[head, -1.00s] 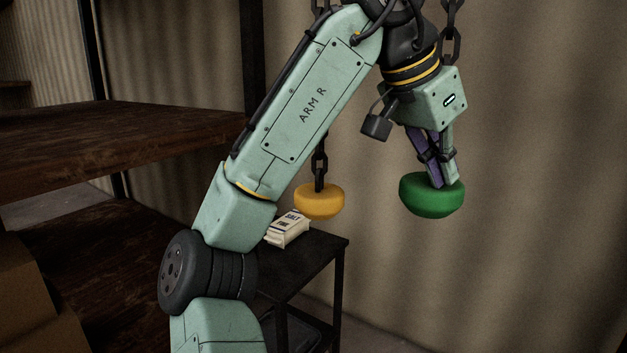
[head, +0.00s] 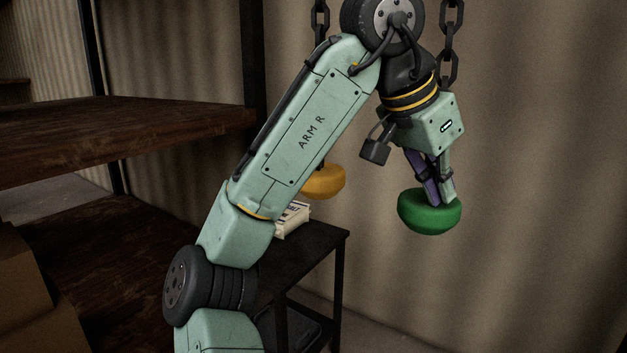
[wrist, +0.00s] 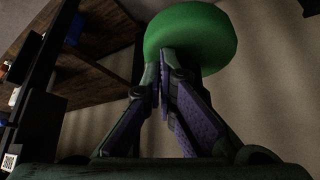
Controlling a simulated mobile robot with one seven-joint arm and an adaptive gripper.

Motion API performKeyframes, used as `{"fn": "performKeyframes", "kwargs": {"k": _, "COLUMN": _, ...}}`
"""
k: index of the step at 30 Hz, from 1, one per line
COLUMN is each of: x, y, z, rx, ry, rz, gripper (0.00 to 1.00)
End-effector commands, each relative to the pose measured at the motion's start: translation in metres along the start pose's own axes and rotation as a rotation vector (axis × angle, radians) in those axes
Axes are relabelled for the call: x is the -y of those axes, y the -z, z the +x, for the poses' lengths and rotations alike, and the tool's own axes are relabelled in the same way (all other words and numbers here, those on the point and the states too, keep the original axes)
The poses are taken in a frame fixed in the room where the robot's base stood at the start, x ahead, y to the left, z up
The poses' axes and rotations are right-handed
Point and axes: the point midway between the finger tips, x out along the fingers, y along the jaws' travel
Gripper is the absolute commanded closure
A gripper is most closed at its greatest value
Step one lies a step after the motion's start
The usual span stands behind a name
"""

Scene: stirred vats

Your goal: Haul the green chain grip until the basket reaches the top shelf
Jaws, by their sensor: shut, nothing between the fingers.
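The green chain grip (head: 430,216) is a thick rounded disc hanging at the right in the head view; it fills the top of the wrist view (wrist: 195,32). A dark chain (head: 450,45) shows above my wrist. My gripper (head: 442,199) is shut with nothing between its fingers. Its tips point down at the top of the green grip and overlap it in view; the fingertips also meet at its edge in the wrist view (wrist: 162,58). The join of chain and grip is hidden behind my gripper. No basket shows.
A yellow grip (head: 325,182) hangs behind my arm, partly covered. Below it, a white labelled packet (head: 292,220) lies on a small black table (head: 325,240). Brown wooden shelves (head: 120,130) stand at the left. The wall side at right is clear.

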Motion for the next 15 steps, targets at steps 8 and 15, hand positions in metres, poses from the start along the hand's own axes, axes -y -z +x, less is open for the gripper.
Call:
{"fn": "performKeyframes", "kwargs": {"k": 8, "x": 0.0, "y": -0.006, "z": 0.009, "rx": 0.004, "ry": -0.002, "rz": 0.0, "gripper": 1.0}}
{"fn": "performKeyframes", "kwargs": {"k": 15, "x": 0.0, "y": 0.01, "z": -0.016, "rx": 0.004, "ry": -0.001, "rz": 0.0, "gripper": 1.0}}
